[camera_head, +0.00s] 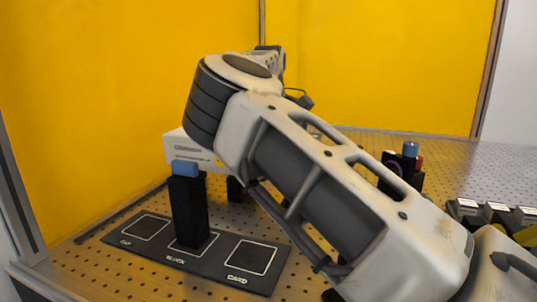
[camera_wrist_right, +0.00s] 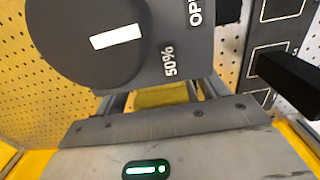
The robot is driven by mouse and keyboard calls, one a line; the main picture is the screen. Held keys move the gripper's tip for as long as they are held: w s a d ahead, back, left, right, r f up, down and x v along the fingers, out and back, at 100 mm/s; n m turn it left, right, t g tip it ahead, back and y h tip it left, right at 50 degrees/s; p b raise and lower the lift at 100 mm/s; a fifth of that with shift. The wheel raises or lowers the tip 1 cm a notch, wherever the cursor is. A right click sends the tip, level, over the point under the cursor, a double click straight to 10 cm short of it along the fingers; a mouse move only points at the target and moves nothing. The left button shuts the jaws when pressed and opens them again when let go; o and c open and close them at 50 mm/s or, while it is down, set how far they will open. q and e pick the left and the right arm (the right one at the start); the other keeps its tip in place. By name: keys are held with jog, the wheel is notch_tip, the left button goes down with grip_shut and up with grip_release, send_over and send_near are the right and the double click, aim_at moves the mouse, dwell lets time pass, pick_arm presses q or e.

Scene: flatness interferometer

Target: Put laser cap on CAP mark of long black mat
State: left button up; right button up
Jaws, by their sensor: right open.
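The long black mat (camera_head: 218,255) lies at the lower left of the head view, with its CAP square (camera_head: 146,228) at the left end. That square is empty. I cannot pick out the laser cap in either view. My right arm crosses the head view and hides its own gripper there. In the right wrist view my right gripper (camera_wrist_right: 163,97) is open, its fingers partly hidden behind a dark grey round part (camera_wrist_right: 95,65) marked 50%. A yellow patch shows between the fingers. My left gripper is not in view.
A tall black block with a blue top (camera_head: 188,205) stands on the BLOCK square; the CARD square (camera_head: 250,257) is empty. A white labelled box (camera_head: 187,150) stands behind. A black device with a blue knob (camera_head: 410,150) stands at the right. Yellow walls enclose the perforated table.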

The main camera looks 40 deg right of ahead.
jog(key=c, duration=1)
jog(key=shift+r+p, duration=0.75)
jog(key=shift+p, duration=0.05)
jog(key=shift+c, duration=0.2)
jog(key=shift+r+p, duration=0.4)
jog(key=shift+p, duration=0.1)
jog(key=shift+r, duration=0.2)
jog(key=shift+r+p, duration=1.05)
jog(key=shift+p, duration=0.35)
jog(key=shift+r+p, duration=0.6)
jog(key=shift+p, duration=0.05)
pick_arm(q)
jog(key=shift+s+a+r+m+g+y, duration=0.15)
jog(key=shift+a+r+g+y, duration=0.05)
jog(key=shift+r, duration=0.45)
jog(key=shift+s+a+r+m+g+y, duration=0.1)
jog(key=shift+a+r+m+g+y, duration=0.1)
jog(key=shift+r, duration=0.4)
pick_arm(e)
jog(key=shift+r, duration=0.15)
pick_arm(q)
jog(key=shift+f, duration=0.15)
